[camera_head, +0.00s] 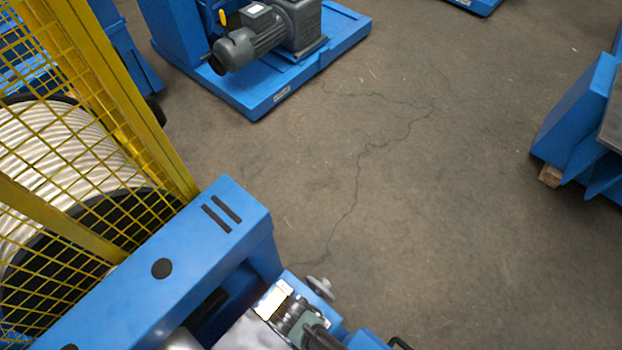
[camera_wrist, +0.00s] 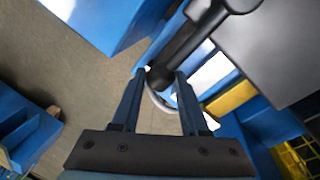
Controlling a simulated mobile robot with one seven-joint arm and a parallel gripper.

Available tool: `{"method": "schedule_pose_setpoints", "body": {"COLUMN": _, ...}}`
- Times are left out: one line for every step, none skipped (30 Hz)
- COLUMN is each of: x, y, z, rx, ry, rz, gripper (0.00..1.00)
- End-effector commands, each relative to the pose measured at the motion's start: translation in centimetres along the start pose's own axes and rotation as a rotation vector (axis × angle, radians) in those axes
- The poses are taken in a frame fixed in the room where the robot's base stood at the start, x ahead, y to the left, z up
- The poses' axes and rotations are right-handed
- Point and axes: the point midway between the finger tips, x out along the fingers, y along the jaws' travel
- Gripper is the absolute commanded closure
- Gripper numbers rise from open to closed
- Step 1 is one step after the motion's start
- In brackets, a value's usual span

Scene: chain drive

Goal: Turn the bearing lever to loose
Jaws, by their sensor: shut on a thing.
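The bearing lever (camera_wrist: 202,36) is a black bar with a round ball end, seen in the wrist view. It slants from a rounded hub at the top right down to the ball end near the middle of the picture. My gripper (camera_wrist: 160,78) has its two dark fingers on either side of the ball end and is shut on it. The fingertips hide part of the ball's sides. In the head view my gripper is not visible, and I cannot make out the lever there. No loose or tight marking is readable.
In the head view a blue machine frame (camera_head: 190,262) fills the lower left, beside a yellow mesh guard (camera_head: 110,95) and a cable reel (camera_head: 65,150). A grey motor (camera_head: 250,45) stands on a blue base at the top. The concrete floor (camera_head: 440,190) is clear.

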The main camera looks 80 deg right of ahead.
Motion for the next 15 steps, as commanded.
{"method": "schedule_pose_setpoints", "body": {"x": 0.01, "y": 0.15, "z": 0.04, "rx": 0.007, "ry": -0.002, "rz": 0.003, "gripper": 1.00}}
{"method": "schedule_pose_setpoints", "body": {"x": 0.01, "y": 0.16, "z": 0.05, "rx": 0.008, "ry": -0.003, "rz": 0.003, "gripper": 1.00}}
{"method": "schedule_pose_setpoints", "body": {"x": 0.02, "y": 0.17, "z": 0.06, "rx": 0.009, "ry": -0.003, "rz": 0.003, "gripper": 1.00}}
{"method": "schedule_pose_setpoints", "body": {"x": 0.03, "y": 0.18, "z": 0.06, "rx": 0.009, "ry": -0.003, "rz": 0.003, "gripper": 1.00}}
{"method": "schedule_pose_setpoints", "body": {"x": 0.03, "y": 0.18, "z": 0.07, "rx": 0.009, "ry": -0.003, "rz": 0.003, "gripper": 1.00}}
{"method": "schedule_pose_setpoints", "body": {"x": 0.04, "y": 0.19, "z": 0.07, "rx": 0.009, "ry": -0.004, "rz": 0.003, "gripper": 1.00}}
{"method": "schedule_pose_setpoints", "body": {"x": 0.04, "y": 0.19, "z": 0.08, "rx": 0.009, "ry": -0.004, "rz": 0.003, "gripper": 1.00}}
{"method": "schedule_pose_setpoints", "body": {"x": 0.04, "y": 0.20, "z": 0.08, "rx": 0.009, "ry": -0.004, "rz": 0.004, "gripper": 1.00}}
{"method": "schedule_pose_setpoints", "body": {"x": 0.04, "y": 0.21, "z": 0.09, "rx": 0.009, "ry": -0.004, "rz": 0.004, "gripper": 1.00}}
{"method": "schedule_pose_setpoints", "body": {"x": 0.05, "y": 0.22, "z": 0.09, "rx": 0.009, "ry": -0.004, "rz": 0.004, "gripper": 1.00}}
{"method": "schedule_pose_setpoints", "body": {"x": 0.05, "y": 0.22, "z": 0.09, "rx": 0.009, "ry": -0.005, "rz": 0.004, "gripper": 1.00}}
{"method": "schedule_pose_setpoints", "body": {"x": 0.05, "y": 0.23, "z": 0.10, "rx": 0.009, "ry": -0.005, "rz": 0.004, "gripper": 0.51}}
{"method": "schedule_pose_setpoints", "body": {"x": 0.05, "y": 0.24, "z": 0.10, "rx": 0.009, "ry": -0.005, "rz": 0.005, "gripper": 0.45}}
{"method": "schedule_pose_setpoints", "body": {"x": 0.05, "y": 0.23, "z": 0.10, "rx": 0.008, "ry": -0.005, "rz": 0.004, "gripper": 0.40}}
{"method": "schedule_pose_setpoints", "body": {"x": 0.05, "y": 0.22, "z": 0.10, "rx": 0.008, "ry": -0.005, "rz": 0.004, "gripper": 0.33}}
